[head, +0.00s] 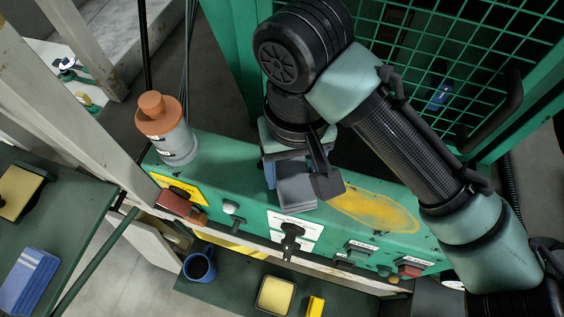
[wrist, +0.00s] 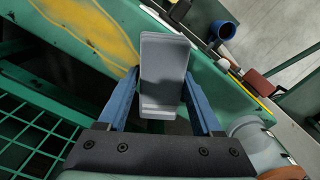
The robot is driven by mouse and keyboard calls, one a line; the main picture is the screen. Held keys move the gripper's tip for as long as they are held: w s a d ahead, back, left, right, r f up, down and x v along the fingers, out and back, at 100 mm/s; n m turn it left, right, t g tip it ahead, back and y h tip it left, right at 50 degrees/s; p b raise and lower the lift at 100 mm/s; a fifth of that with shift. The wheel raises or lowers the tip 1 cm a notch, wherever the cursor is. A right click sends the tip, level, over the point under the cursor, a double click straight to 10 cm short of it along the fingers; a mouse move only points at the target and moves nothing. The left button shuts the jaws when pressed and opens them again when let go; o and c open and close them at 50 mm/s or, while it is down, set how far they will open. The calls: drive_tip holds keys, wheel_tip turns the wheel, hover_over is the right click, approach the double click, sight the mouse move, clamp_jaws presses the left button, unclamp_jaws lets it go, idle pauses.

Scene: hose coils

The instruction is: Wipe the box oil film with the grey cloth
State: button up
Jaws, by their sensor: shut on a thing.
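The grey cloth (head: 296,192) looks like a stiff folded pad. My gripper (head: 293,170) is shut on it above the green box top (head: 235,165). In the wrist view the cloth (wrist: 163,60) sits between the two blue fingers of my gripper (wrist: 161,82). The oil film (head: 380,209) is a yellow, smeared oval on the box top, just right of the cloth in the head view. It also shows in the wrist view (wrist: 88,22), left of the cloth. I cannot tell whether the cloth touches the box.
An orange-capped grey bottle (head: 172,135) stands at the box's left end. Switches and a black handle (head: 291,232) line its front edge. A green mesh guard (head: 470,60) rises behind. A blue mug (head: 200,265) and yellow-topped tray (head: 275,295) are below.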

sight(408, 217)
drive_tip(key=shift+s+d, duration=0.25)
drive_tip(key=shift+d, duration=0.5)
drive_tip(key=shift+s+d, duration=0.2)
drive_tip(key=shift+d, duration=0.5)
drive_tip(key=shift+d, duration=0.1)
drive_tip(key=shift+s+d, duration=0.25)
drive_tip(key=shift+d, duration=0.5)
drive_tip(key=shift+s+d, duration=0.2)
drive_tip(key=shift+d, duration=0.6)
drive_tip(key=shift+s+d, duration=0.25)
drive_tip(key=shift+d, duration=0.5)
drive_tip(key=shift+d, duration=0.15)
drive_tip(key=shift+s+d, duration=0.25)
drive_tip(key=shift+d, duration=0.5)
drive_tip(key=shift+s+d, duration=0.2)
drive_tip(key=shift+d, duration=0.6)
drive_tip(key=shift+s+d, duration=0.25)
drive_tip(key=shift+d, duration=0.5)
drive_tip(key=shift+d+b, duration=0.1)
drive_tip(key=shift+b, duration=0.2)
drive_tip(key=shift+s+d, duration=0.25)
drive_tip(key=shift+d, duration=0.5)
drive_tip(key=shift+s+d, duration=0.2)
drive_tip(key=shift+d, duration=0.6)
drive_tip(key=shift+s+d, duration=0.25)
drive_tip(key=shift+d, duration=0.5)
drive_tip(key=shift+d, duration=0.1)
